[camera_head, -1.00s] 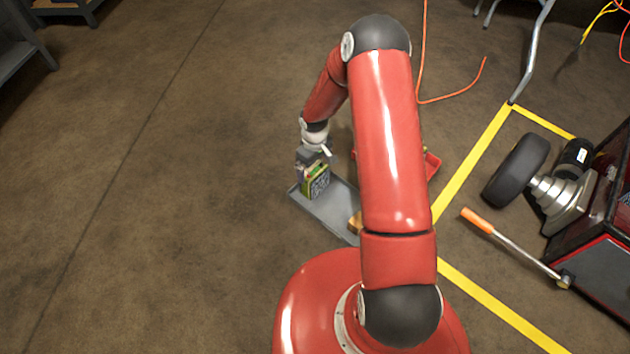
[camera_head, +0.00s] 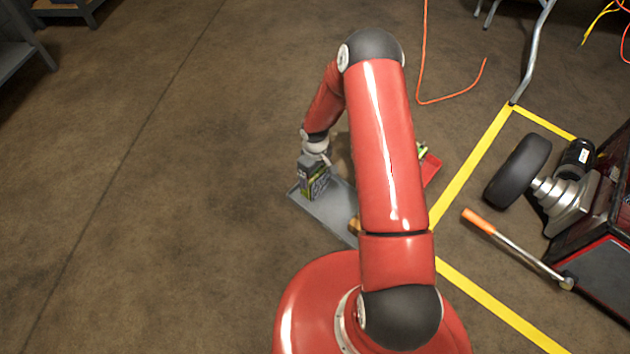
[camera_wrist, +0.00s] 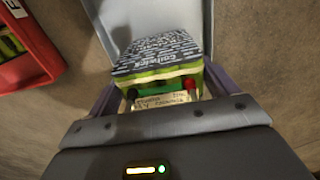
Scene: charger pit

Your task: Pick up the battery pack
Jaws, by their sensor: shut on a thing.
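The battery pack (camera_head: 314,188) is a boxy green and dark pack with printed lettering on its face. It is at the left end of the grey tray (camera_head: 335,213) in the head view. My gripper (camera_head: 314,166) is over it and shut on it. In the wrist view the battery pack (camera_wrist: 160,65) sits between the two fingers of my gripper (camera_wrist: 160,98), with the grey tray (camera_wrist: 104,30) behind it. I cannot tell whether the pack touches the tray.
A red bin (camera_head: 430,170) with green items is partly hidden behind my arm; it also shows in the wrist view (camera_wrist: 40,50). Yellow floor lines (camera_head: 470,160), a tire (camera_head: 517,170) and an orange-handled bar (camera_head: 510,245) lie right. The floor at left is clear.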

